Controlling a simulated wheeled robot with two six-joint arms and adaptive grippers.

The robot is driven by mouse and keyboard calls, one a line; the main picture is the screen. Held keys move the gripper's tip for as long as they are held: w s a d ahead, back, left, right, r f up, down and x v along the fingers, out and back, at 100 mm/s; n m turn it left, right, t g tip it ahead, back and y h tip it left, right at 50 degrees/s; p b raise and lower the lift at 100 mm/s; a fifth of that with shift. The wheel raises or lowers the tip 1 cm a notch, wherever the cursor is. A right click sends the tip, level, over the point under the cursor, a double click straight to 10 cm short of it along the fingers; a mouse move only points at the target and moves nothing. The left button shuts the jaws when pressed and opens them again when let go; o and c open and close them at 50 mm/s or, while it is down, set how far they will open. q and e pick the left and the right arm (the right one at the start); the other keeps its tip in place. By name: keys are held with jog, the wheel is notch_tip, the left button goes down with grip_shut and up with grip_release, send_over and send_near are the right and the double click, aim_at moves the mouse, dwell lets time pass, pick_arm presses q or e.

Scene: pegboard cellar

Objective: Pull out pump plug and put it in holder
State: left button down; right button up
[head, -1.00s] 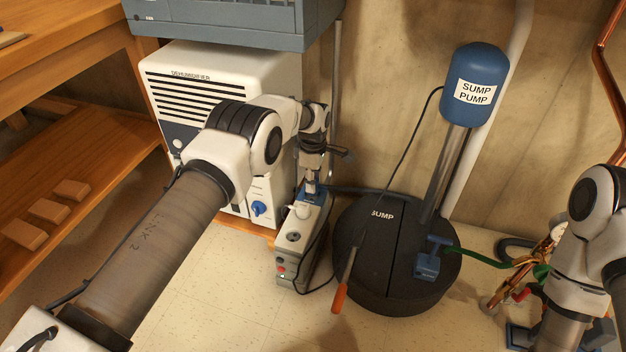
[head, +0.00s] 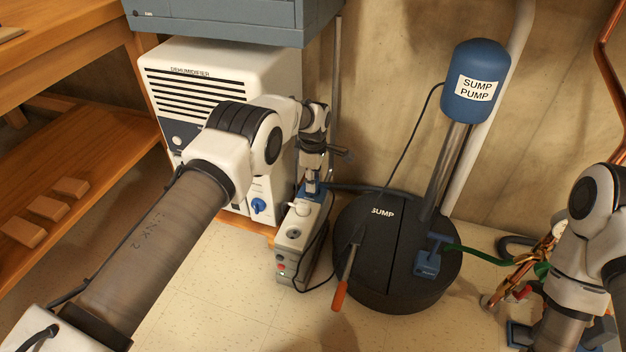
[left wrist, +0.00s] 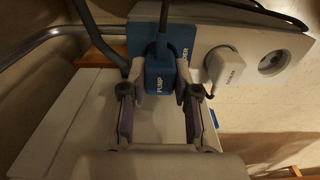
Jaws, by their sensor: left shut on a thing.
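The pump plug (left wrist: 158,78) is a blue block lettered PUMP, with a dark cord, in the left wrist view. My left gripper (left wrist: 160,95) is shut on it, one finger at each side. In the head view my left gripper (head: 311,178) points down at the far end of the strip (head: 291,262), hiding most of the plug. My right gripper is out of view.
A white plug (left wrist: 226,68) sits in the strip beside an empty socket (left wrist: 272,62). The dehumidifier (head: 215,70) stands behind left. The black sump lid (head: 370,260), with a red-handled screwdriver (head: 340,294), is to the right. Clear floor lies in front.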

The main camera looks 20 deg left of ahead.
pick_arm(q)
jog(key=shift+f+b, duration=0.5)
jog(key=shift+f, duration=0.25)
dwell(1.0)
dwell(0.3)
jog(key=shift+c, duration=1.5)
grip_release()
jog(key=shift+r, duration=0.15)
jog(key=shift+r+p, duration=2.7)
jog(key=shift+r, duration=0.75)
